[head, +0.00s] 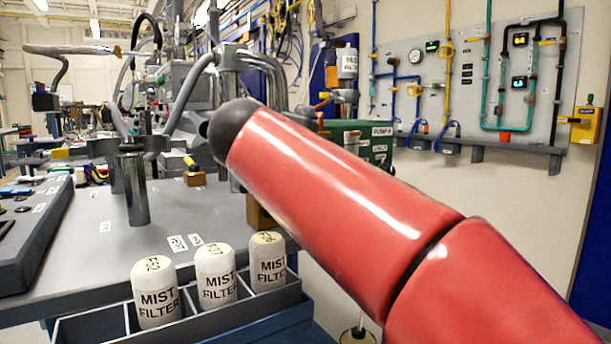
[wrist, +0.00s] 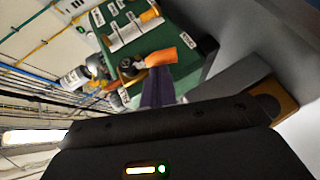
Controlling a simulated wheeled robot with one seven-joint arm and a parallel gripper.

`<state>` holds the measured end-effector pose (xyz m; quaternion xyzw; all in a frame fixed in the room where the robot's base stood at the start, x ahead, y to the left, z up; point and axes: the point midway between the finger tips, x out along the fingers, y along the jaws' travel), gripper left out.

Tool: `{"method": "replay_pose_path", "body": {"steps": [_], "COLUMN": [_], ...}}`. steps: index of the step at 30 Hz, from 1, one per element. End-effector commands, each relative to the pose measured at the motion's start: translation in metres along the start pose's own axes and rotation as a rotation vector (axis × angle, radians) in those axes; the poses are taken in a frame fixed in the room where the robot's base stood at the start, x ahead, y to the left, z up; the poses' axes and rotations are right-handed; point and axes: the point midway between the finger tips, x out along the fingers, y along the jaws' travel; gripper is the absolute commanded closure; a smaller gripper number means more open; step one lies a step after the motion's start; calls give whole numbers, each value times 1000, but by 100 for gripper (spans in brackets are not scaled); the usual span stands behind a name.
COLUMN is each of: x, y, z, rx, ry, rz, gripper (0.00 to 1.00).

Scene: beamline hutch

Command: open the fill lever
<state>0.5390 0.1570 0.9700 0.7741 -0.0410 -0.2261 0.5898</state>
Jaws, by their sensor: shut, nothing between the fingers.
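In the wrist view an orange-gripped lever (wrist: 162,57) stands out from a dark round fitting on top of the green pump housing (wrist: 190,50). It looks like the fill lever, though I see no label that says so. My gripper (wrist: 157,84) shows as a narrow dark shape pointing up from the dark wrist body; it is shut and empty. Its tip is close to the orange grip in the picture; I cannot tell whether they touch. In the head view my red arm hides the gripper, and the green pump housing (head: 376,142) shows just behind the arm.
A mist filter (head: 347,62) stands above the pump. Three more mist filters (head: 215,275) sit in a grey rack at the near bench edge. A metal cylinder (head: 132,190) stands on the grey bench (head: 80,255). A pipe panel (head: 470,90) is on the right wall.

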Motion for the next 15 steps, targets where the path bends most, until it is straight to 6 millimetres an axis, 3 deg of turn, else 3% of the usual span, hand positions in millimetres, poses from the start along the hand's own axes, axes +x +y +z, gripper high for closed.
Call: {"method": "replay_pose_path", "body": {"steps": [1,11,15], "x": [5,13,15], "y": [-11,-14,-13], "z": [3,9,11], "rx": [-24,-156,-150], "ry": [-2,-3,-3], "rz": [33,230,226], "gripper": [100,100,100]}}
